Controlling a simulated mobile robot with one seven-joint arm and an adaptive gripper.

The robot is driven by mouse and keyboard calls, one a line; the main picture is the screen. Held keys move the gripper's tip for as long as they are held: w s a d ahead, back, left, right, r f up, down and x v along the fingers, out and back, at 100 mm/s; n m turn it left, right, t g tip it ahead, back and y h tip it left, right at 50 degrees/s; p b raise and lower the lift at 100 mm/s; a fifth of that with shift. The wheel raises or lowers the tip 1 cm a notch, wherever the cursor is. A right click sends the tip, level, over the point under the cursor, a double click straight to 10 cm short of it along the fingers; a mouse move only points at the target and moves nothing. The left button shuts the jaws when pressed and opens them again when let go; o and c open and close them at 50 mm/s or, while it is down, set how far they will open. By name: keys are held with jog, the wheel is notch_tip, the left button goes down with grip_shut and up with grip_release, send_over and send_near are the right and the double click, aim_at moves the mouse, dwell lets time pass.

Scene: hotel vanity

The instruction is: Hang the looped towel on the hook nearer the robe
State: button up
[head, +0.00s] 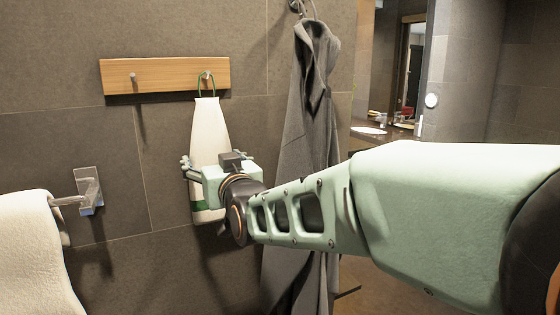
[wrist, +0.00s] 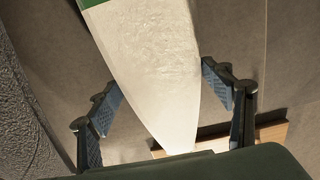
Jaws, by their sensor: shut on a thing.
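The white towel (head: 209,125) with a green band near its bottom hangs upright below the wooden hook board (head: 165,78). Its green loop (head: 199,88) reaches up to the right hook (head: 207,75), the one nearer the grey robe (head: 297,130). The loop appears to be around that hook, but I cannot tell how far along the peg it sits. The left hook (head: 133,77) is bare. My gripper (head: 216,166) is at the towel's middle, with its fingers on either side. In the wrist view, the towel (wrist: 150,60) passes between the fingers.
The robe hangs close to the right of my gripper, from its own hook. A metal bar holder (head: 90,190) with a cream towel (head: 35,250) juts out at the lower left. The tiled wall between them is clear.

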jog(key=o, duration=1.3)
jog(key=shift+r, duration=0.1)
